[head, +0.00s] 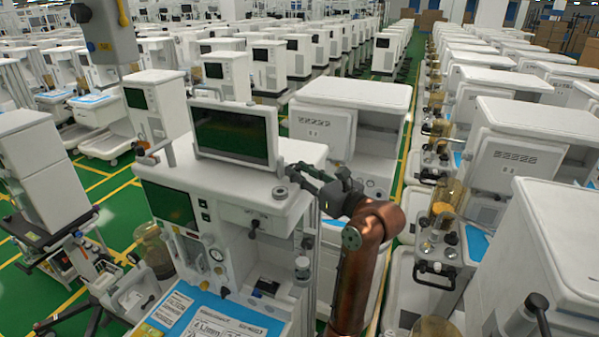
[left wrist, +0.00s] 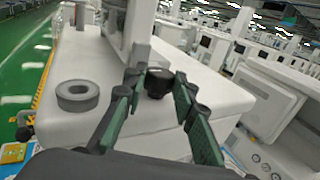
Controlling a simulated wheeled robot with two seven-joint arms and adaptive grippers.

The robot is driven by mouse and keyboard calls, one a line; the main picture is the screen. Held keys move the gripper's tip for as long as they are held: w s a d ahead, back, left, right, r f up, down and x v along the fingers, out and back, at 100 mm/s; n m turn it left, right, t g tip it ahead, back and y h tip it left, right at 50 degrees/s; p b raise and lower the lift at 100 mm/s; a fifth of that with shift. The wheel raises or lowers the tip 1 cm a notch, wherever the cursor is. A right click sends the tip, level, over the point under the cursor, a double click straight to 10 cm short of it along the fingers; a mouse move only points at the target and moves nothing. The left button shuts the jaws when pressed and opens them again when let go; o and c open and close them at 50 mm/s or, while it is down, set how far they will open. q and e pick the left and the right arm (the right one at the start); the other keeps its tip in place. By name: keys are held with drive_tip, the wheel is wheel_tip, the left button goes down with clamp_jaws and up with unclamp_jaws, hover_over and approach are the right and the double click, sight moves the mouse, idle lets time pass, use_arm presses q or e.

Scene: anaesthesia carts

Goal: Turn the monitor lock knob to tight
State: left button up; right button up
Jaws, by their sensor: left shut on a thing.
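The monitor (head: 235,133), with a dark green screen, stands on top of the white anaesthesia cart (head: 240,180) in the head view. The lock knob (left wrist: 158,82) is small, round and black; it sits by the monitor's pale post (left wrist: 138,30) in the left wrist view. My left gripper (left wrist: 160,84) has its green-padded fingers on either side of the knob and is shut on it. In the head view my left gripper (head: 300,176) reaches in beside the monitor's right edge; the knob cannot be made out there. My right gripper is in neither view.
A grey ring-shaped piece (head: 279,192) is on the cart top close to my gripper; it also shows in the left wrist view (left wrist: 77,95). Another white cart (head: 350,115) stands close behind. Rows of carts fill the hall, with narrow green floor lanes between.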

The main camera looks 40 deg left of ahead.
use_arm(q)
drive_tip(key=o, duration=1.2)
drive_tip(key=shift+c, duration=0.2)
drive_tip(key=shift+d, duration=0.1)
drive_tip(key=s+d, duration=0.2)
drive_tip(key=d, duration=0.9)
drive_tip(key=shift+d, duration=0.4)
